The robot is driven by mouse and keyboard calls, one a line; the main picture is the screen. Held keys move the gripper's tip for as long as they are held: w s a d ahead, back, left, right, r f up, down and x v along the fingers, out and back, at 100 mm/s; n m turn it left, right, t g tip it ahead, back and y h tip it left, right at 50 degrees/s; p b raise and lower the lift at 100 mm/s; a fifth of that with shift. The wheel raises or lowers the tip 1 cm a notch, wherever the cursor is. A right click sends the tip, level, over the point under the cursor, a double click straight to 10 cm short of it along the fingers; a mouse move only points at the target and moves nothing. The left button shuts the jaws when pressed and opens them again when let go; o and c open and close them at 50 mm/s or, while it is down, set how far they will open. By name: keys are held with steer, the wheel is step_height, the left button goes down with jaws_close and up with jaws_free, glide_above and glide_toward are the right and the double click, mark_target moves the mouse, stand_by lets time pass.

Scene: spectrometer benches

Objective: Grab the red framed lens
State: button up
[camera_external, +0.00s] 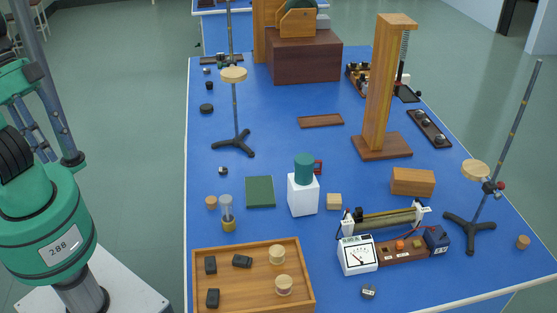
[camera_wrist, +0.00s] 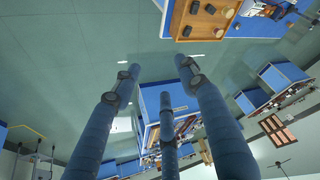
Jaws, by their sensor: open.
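A small red framed lens (camera_external: 319,167) stands on the blue bench in the external view. It is just right of a dark green cylinder (camera_external: 304,168) on a white block (camera_external: 303,196), which partly hides it. I cannot make out the lens in the wrist view. My gripper (camera_wrist: 158,74) shows in the wrist view with its long blue fingers spread open and nothing between them. It is over the floor beside the bench, well away from the lens. In the external view my arm is at the left edge, and I cannot see the fingers there.
A wooden tray (camera_external: 252,244) with dark and pale pieces is at the bench's near left. A tall wooden stand (camera_external: 378,100) rises behind right; a meter (camera_external: 358,254) stands in front right.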

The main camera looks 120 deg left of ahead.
mark_target(316, 167)
steer(key=w+a+f+n+b, duration=0.1)
steer(key=w+a+f, duration=0.1)
steer(key=w+a, duration=0.75)
steer(key=w+a+f+n+g+y, duration=0.1)
steer(key=w+a+f, duration=0.35)
steer(key=a, duration=0.75)
steer(key=w+a+f+n+b, duration=0.1)
steer(key=w+a+n, duration=0.1)
steer(key=w+a, duration=0.8)
steer(key=a+f+n+b, duration=0.1)
steer(key=a+f, duration=0.4)
steer(key=a, duration=0.5)
steer(key=a+f, duration=0.5)
steer(key=a, duration=0.5)
steer(key=s+a+f+n, duration=0.1)
steer(key=s+a+f, duration=0.2)
steer(key=a+f, duration=0.4)
steer(key=s+a+f+n+g+y+b, duration=0.1)
steer(key=s+a+f, duration=0.3)
steer(key=a+f, duration=0.4)
steer(key=a, duration=0.6)
steer(key=shift+s+a+f, duration=0.2)
steer(key=shift+a+f, duration=0.05)
steer(key=shift+a, duration=0.15)
